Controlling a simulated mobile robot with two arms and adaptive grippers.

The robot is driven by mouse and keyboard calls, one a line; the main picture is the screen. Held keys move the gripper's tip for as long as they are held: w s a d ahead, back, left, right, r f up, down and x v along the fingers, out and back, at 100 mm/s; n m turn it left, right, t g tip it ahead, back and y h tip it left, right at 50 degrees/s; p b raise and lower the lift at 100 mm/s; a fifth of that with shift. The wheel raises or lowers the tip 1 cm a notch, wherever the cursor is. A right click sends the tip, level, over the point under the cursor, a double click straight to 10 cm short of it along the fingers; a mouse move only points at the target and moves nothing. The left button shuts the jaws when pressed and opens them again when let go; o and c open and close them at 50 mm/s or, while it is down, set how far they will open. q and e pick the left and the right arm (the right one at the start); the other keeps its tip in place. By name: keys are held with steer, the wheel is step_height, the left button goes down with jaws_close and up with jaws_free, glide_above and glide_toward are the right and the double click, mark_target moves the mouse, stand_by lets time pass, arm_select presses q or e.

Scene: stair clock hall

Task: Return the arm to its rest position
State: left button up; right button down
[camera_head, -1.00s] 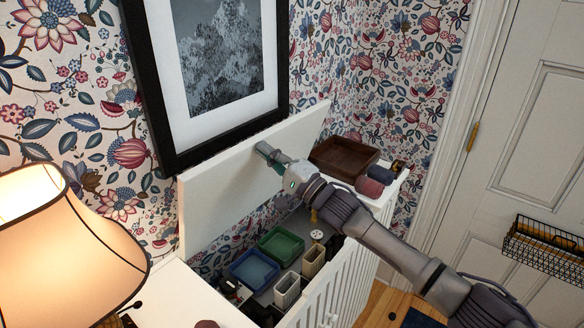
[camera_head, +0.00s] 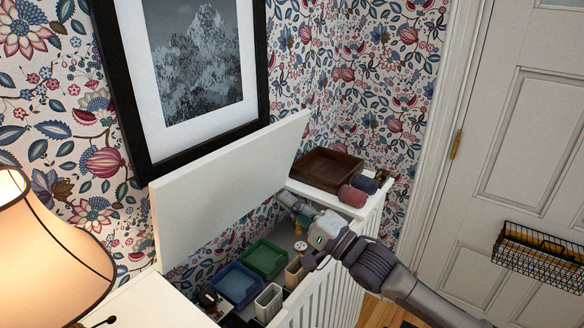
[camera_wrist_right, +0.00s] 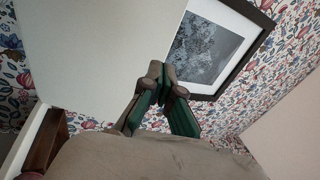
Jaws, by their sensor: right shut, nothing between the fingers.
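My right arm comes in from the lower right in the head view. Its gripper (camera_head: 291,203) is over the open white cabinet, in front of the raised white lid (camera_head: 232,190) and apart from it as far as I can tell. In the right wrist view the gripper's fingertips (camera_wrist_right: 161,72) are together with nothing between them. The raised lid also shows in the right wrist view (camera_wrist_right: 90,50), beyond the fingers. My left gripper is not in view.
The open compartment holds a blue tray (camera_head: 238,285), a green tray (camera_head: 266,260) and pale upright holders (camera_head: 268,303). A brown wooden tray (camera_head: 326,169) and dark rolls stand on the right top. A lamp (camera_head: 45,250) is at left, a wire basket (camera_head: 540,257) on the door.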

steer(key=s+d+f+n+g+h, duration=0.1)
steer(key=s+d+f+n+h, duration=0.15)
steer(key=s+f+h, duration=0.5)
steer(key=s+d+f+n+g+h, duration=0.1)
steer(key=s+d+f+h, duration=0.3)
steer(key=f, duration=0.7)
steer(key=s+d+f+n+g+h, duration=0.25)
steer(key=s+d, duration=0.25)
steer(key=s, duration=0.3)
steer(key=s+d+f+n+g+h, duration=0.1)
steer(key=s+d+f+g, duration=0.3)
steer(key=s, duration=0.4)
steer(key=s+d+f+n+g+h, duration=0.1)
steer(key=s+d+f+n+h, duration=0.15)
steer(key=s+d, duration=0.45)
steer(key=s+a+f+g, duration=0.1)
steer(key=s+f+g, duration=0.15)
steer(key=f, duration=2.65)
steer(key=s+d+f+b, duration=0.1)
steer(key=s+d+f, duration=0.1)
steer(key=s+f, duration=1.3)
steer(key=shift+s+d+y, duration=0.25)
steer(key=shift+s+y, duration=0.1)
steer(key=shift+s, duration=0.35)
